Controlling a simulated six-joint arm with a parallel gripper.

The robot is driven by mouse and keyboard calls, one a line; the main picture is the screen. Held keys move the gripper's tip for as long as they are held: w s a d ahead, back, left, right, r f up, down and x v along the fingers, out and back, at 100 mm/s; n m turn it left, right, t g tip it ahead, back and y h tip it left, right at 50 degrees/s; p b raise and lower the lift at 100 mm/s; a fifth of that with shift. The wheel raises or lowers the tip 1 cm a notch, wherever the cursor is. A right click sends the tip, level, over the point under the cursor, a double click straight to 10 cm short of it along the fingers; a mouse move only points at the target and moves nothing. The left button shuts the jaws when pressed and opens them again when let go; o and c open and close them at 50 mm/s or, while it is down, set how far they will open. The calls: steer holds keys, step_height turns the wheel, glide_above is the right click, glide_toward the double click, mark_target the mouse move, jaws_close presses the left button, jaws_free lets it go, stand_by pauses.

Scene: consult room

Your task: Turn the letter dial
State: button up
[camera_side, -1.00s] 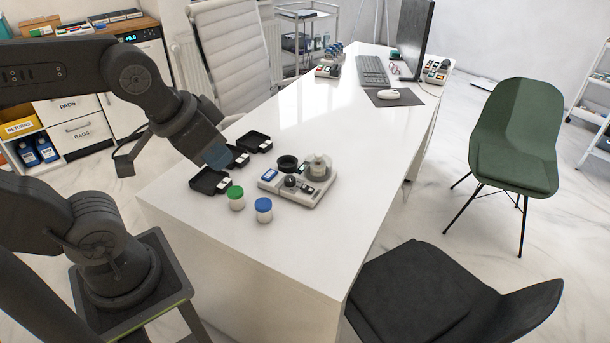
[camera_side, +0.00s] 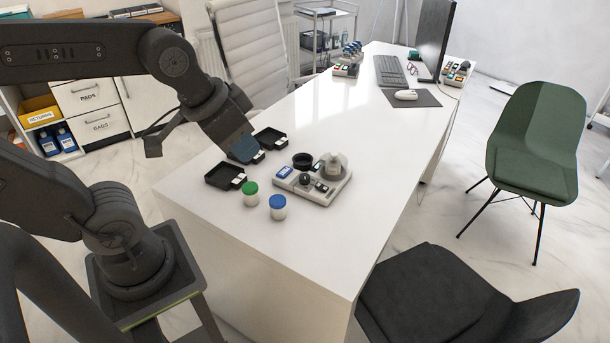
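A light grey device (camera_side: 318,195) sits on the white desk, right of my gripper. It has a small black knob (camera_side: 305,180) near its front, a blue display (camera_side: 284,172), a black round cup (camera_side: 302,160) and a pale round part (camera_side: 333,166). The black knob may be the letter dial; any letters are too small to read. My gripper (camera_side: 243,152) points down over the black trays, left of the device and apart from the knob. Its fingers are dark and blurred together, so I cannot tell whether they are open.
Black trays (camera_side: 222,176) lie under and beside my gripper. A green-lidded jar (camera_side: 251,196) and a blue-lidded jar (camera_side: 278,209) stand in front of the device. The desk (camera_side: 360,135) is clear to the device's right. A keyboard (camera_side: 390,70) and monitor (camera_side: 434,38) are farther back.

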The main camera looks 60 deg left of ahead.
steer(key=o, duration=0.4)
steer(key=shift+m+g, duration=0.8)
steer(key=w+a, duration=0.1)
steer(key=w, duration=0.1)
steer(key=w+a, duration=0.1)
steer(key=w, duration=0.2)
steer(key=w+a, duration=0.1)
steer(key=w, duration=0.2)
steer(key=shift+w+a+f, duration=0.15)
steer(key=shift+w+a, duration=0.05)
steer(key=shift+o, duration=1.4)
steer(key=w+a+f+m+g, duration=0.1)
steer(key=w+a+f, duration=0.1)
steer(key=w, duration=0.3)
steer(key=shift+w+a+y, duration=0.15)
steer(key=shift+a+y, duration=0.15)
steer(key=shift+a, duration=0.25)
steer(key=m+g, duration=0.3)
steer(key=m, duration=0.1)
glide_above(305, 176)
step_height(305, 176, down, 15)
step_height(305, 176, down, 13)
steer(key=shift+f, duration=0.1)
steer(key=shift+n, duration=0.3)
steer(key=c, duration=0.9)
